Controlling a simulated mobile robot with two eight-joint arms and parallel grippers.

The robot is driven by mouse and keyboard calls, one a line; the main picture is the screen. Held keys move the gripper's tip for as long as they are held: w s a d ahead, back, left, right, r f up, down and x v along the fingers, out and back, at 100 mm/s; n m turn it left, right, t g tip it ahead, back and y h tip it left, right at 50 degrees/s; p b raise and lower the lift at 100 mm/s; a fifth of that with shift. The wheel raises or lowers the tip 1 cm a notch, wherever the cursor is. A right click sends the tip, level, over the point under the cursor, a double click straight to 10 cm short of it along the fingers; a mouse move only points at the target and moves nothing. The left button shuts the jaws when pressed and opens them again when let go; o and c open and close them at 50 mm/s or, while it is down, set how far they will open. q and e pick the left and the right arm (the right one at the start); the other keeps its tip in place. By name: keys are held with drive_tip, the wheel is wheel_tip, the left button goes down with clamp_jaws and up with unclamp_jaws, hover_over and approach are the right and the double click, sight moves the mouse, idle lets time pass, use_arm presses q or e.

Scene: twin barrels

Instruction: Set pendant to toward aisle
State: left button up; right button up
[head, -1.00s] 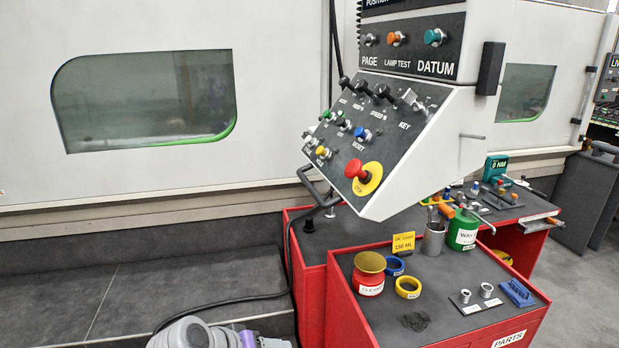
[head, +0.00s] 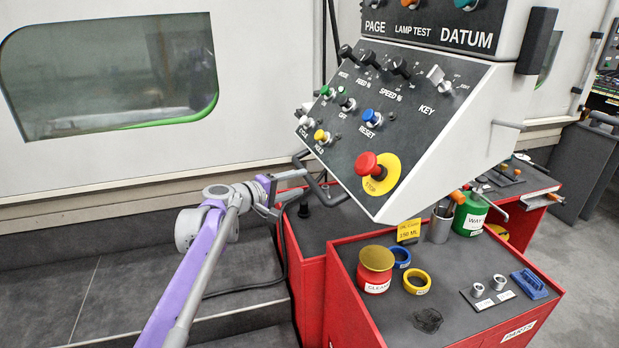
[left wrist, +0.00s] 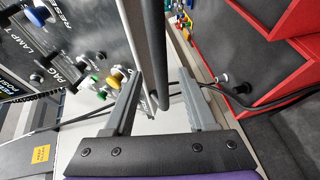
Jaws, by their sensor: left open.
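The pendant (head: 420,130) is a grey-white box with a dark sloped panel of knobs, buttons and a red stop button (head: 370,165). A dark bar handle (head: 319,190) curves from its lower left edge. My left gripper (head: 298,184) is open at this handle. In the left wrist view the handle (left wrist: 156,50) runs between the two fingers of the left gripper (left wrist: 159,82), with gaps on both sides. Whether a finger touches it, I cannot tell. My right gripper is not in view.
A red cart (head: 345,305) stands below the pendant, with a red jar (head: 375,278), tape rings and small parts on top. A black cable (head: 245,291) runs along the floor step. The machine's white wall and window (head: 110,75) are behind. Floor at left is clear.

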sight(310, 179)
use_arm(q)
drive_tip(key=shift+x, duration=2.65)
drive_tip(key=shift+w+a, duration=0.1)
clamp_jaws()
